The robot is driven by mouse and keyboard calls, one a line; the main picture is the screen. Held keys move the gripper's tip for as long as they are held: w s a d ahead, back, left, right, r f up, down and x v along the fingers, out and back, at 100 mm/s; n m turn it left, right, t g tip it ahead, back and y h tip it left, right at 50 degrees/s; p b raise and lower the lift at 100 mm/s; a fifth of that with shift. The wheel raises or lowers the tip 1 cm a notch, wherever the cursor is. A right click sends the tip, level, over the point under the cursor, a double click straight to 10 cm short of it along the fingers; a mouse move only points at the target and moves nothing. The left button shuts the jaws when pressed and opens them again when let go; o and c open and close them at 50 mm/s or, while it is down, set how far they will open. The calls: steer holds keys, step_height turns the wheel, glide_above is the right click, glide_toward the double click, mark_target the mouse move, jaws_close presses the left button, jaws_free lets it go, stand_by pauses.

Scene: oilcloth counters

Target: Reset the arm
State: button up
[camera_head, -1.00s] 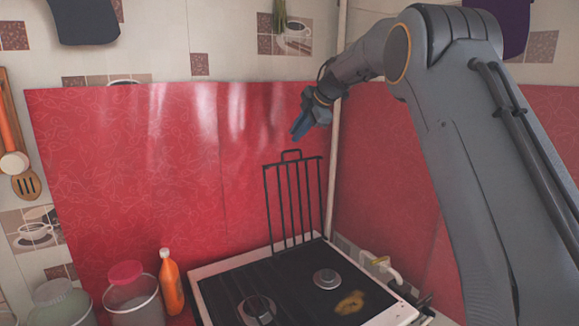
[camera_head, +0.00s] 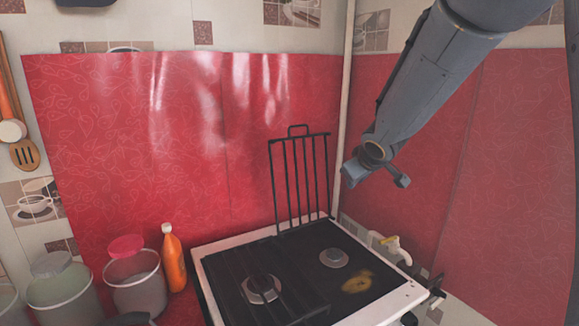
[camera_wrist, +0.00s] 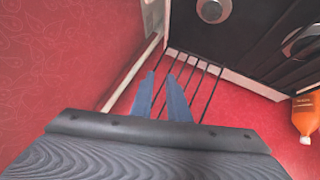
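My gripper (camera_wrist: 160,76) shows two blue fingers in the wrist view with a clear gap between them, and nothing is held. In the head view, my gripper (camera_head: 350,173) hangs in the air at the lower end of my arm, right of the upright black grate and in front of the red wall. The stove (camera_head: 310,265) stands below it, with the black grate (camera_head: 300,180) standing up at its back edge. The grate (camera_wrist: 205,95) also shows beyond the fingers in the wrist view.
An orange bottle (camera_head: 173,262) and a lidded container (camera_head: 135,285) stand left of the stove. A pale tap-like fitting (camera_head: 395,248) is at the stove's right side. A corner pipe (camera_head: 347,90) runs up behind. Space above the burners looks free.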

steer(key=s+f+m+g, duration=0.2)
steer(key=s+f, duration=0.3)
steer(key=s, duration=0.5)
steer(key=s+f+m+g+b, duration=0.1)
steer(key=s+f+m+g, duration=0.1)
steer(key=s+f, duration=0.4)
steer(key=s+f+m+g+b, duration=0.1)
steer(key=s+f+g, duration=0.3)
steer(key=s, duration=1.1)
steer(key=shift+d+f+m, duration=0.25)
steer(key=shift+f+m, duration=0.25)
steer(key=shift+f, duration=0.4)
